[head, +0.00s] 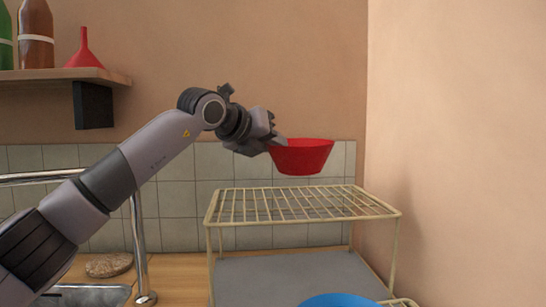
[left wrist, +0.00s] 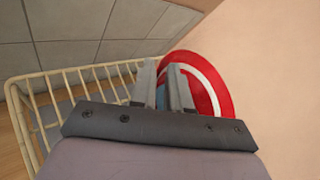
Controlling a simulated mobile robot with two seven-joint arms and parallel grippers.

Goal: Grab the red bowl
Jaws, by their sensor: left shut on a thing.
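The red bowl (head: 302,157) hangs in the air above the wire rack in the head view, roughly upright. My left gripper (head: 279,142) is shut on the bowl's left side, near its rim. In the left wrist view the red bowl (left wrist: 205,82) shows beyond the fingers, with a pale ring on it. The fingers of my left gripper (left wrist: 167,82) cover part of the bowl there. My right gripper is in neither view.
A cream wire rack (head: 300,205) stands below the bowl, its top shelf bare. A blue round thing (head: 340,300) lies low at the front. A tap (head: 138,240) and sink are at the left. A wooden shelf (head: 40,76) holds bottles and a red funnel (head: 84,55). A wall bounds the right.

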